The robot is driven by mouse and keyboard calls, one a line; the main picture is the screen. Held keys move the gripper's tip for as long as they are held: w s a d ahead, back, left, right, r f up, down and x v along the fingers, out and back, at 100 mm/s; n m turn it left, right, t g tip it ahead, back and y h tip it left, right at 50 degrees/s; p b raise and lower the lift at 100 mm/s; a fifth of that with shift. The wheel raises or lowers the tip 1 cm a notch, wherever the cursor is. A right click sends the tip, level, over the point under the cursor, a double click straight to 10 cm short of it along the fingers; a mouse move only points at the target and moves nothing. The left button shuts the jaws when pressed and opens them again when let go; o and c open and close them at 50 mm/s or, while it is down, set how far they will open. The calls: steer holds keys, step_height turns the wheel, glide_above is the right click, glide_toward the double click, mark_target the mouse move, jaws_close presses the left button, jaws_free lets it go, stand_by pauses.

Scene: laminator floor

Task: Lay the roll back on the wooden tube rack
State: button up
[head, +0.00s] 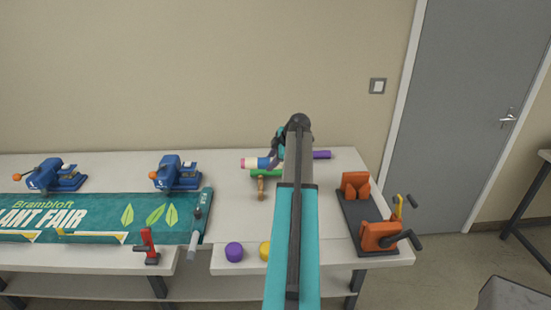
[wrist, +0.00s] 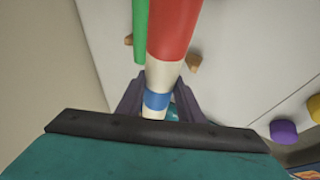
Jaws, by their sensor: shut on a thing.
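My gripper (head: 274,157) is shut on a roll (head: 252,163) with red, white and blue bands, above the back right of the table. In the wrist view the roll (wrist: 172,30) runs away from between my purple fingers (wrist: 157,100), its red part farthest. A green roll (head: 262,173) lies just below it; it also shows in the wrist view (wrist: 139,30). Wooden pieces, seemingly of the tube rack (head: 261,188), show below the rolls, and a piece shows in the wrist view (wrist: 193,62). The rack is mostly hidden. I cannot tell whether the held roll touches it.
A purple tube end (head: 321,154) shows right of my arm. Purple (head: 234,251) and yellow (head: 265,250) round pieces sit at the front edge. An orange cranked device (head: 380,235) stands right, blue devices (head: 178,173) left, behind a green banner (head: 110,217). Bare tabletop lies left of the rack.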

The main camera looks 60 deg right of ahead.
steer(key=shift+s+d+r, duration=0.1)
steer(key=shift+s+d, duration=0.75)
steer(key=shift+d, duration=0.25)
steer(key=shift+f+b, duration=1.1)
steer(key=shift+f, duration=3.9)
steer(key=shift+f+b, duration=0.9)
steer(key=shift+f, duration=0.3)
steer(key=o, duration=1.2)
